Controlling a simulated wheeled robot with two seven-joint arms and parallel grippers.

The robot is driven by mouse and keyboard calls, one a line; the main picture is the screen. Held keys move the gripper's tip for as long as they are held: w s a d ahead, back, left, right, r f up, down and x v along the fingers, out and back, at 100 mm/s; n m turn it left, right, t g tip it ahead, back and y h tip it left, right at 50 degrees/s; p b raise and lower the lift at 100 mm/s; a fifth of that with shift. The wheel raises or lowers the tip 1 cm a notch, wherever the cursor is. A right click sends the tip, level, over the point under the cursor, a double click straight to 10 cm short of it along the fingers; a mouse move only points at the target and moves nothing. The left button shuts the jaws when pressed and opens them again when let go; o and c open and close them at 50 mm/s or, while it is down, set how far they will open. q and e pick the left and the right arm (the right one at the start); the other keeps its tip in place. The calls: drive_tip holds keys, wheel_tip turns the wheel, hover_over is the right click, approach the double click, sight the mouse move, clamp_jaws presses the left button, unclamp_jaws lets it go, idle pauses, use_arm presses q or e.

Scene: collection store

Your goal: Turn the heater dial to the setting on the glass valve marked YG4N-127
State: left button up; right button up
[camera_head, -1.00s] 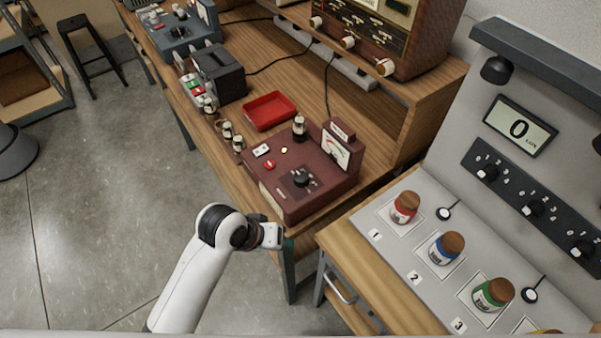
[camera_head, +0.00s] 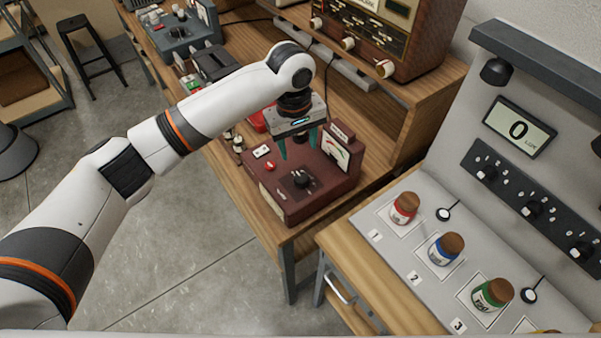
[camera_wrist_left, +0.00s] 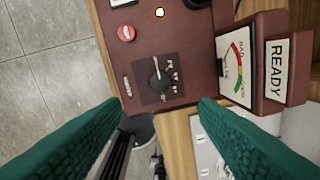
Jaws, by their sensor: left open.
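The heater dial, a small black knob (camera_head: 301,179), sits on a dark panel of the maroon tester (camera_head: 310,206); it also shows in the left wrist view (camera_wrist_left: 158,84), where its surrounding marks are too small to read. My left gripper (camera_head: 298,145) is above the back part of the tester, pointing down, with green fingers apart. In the wrist view its fingers (camera_wrist_left: 160,105) spread either side of the view, apart from the dial. The spot behind the gripper, where a glass valve stood, is mostly covered; only a dark round part (camera_wrist_left: 195,3) shows at the wrist view's top edge. No marking YG4N-127 is legible.
Glass valves (camera_head: 238,144) stand left of the tester on the wooden bench, near a red tray (camera_head: 257,121) partly hidden by my arm. The tester's meter (camera_wrist_left: 236,72) rises beside a READY sign (camera_wrist_left: 277,70). Jars (camera_head: 404,208) stand on the bench at right.

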sight(301, 178)
use_arm(q)
drive_tip(key=f+p, duration=0.1)
drive_tip(key=f, duration=0.3)
drive_tip(key=f+p, duration=0.1)
drive_tip(key=f, duration=0.3)
drive_tip(key=f+p, duration=0.1)
drive_tip(key=f, duration=0.2)
drive_tip(key=shift+w+d+f, duration=0.2)
drive_tip(key=shift+d+f, duration=0.1)
drive_tip(key=shift+f, duration=0.1)
drive_tip(key=shift+c, duration=0.3)
drive_tip(key=c, duration=0.9)
